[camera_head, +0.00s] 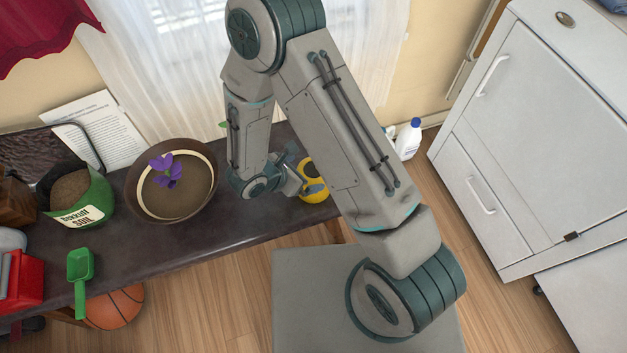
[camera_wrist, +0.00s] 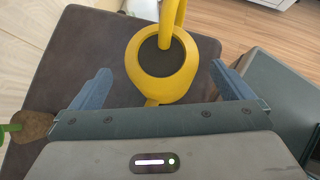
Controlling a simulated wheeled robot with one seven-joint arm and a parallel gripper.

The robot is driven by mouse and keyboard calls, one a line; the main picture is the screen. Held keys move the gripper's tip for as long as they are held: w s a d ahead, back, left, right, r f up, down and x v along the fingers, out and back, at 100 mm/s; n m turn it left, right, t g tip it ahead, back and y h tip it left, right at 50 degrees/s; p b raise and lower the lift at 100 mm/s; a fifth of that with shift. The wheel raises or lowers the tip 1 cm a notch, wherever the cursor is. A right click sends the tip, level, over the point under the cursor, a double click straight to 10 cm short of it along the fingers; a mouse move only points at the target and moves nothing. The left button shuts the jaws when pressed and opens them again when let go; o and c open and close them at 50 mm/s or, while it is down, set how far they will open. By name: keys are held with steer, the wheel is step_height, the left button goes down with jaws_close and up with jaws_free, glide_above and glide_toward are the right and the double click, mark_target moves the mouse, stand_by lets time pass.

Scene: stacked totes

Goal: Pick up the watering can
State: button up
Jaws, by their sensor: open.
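The yellow watering can (camera_head: 316,190) stands near the right end of the dark table, partly hidden behind my arm in the head view. In the wrist view the watering can (camera_wrist: 146,66) shows its round body, dark opening and a handle rising to the top edge. My gripper (camera_wrist: 162,82) is open, with one finger to the left of the can and one to the right. Part of the can's lower side reaches close to the gripper's palm edge. In the head view my gripper (camera_head: 290,183) is beside the can, on its left. I cannot tell whether the fingers touch it.
On the dark table (camera_head: 240,225) stand a brown bowl with a purple flower (camera_head: 145,205), a green soil container (camera_head: 92,203) and a green scoop (camera_head: 80,270). A basketball (camera_head: 118,308) lies below. A white cabinet (camera_head: 530,130) is at the right, a white bottle (camera_head: 408,140) behind.

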mark_target(310, 171)
steer(key=x, duration=0.6)
steer(key=shift+s, duration=0.1)
steer(key=shift+r, duration=0.1)
steer(key=c, duration=1.9)
steer(key=shift+r, duration=0.1)
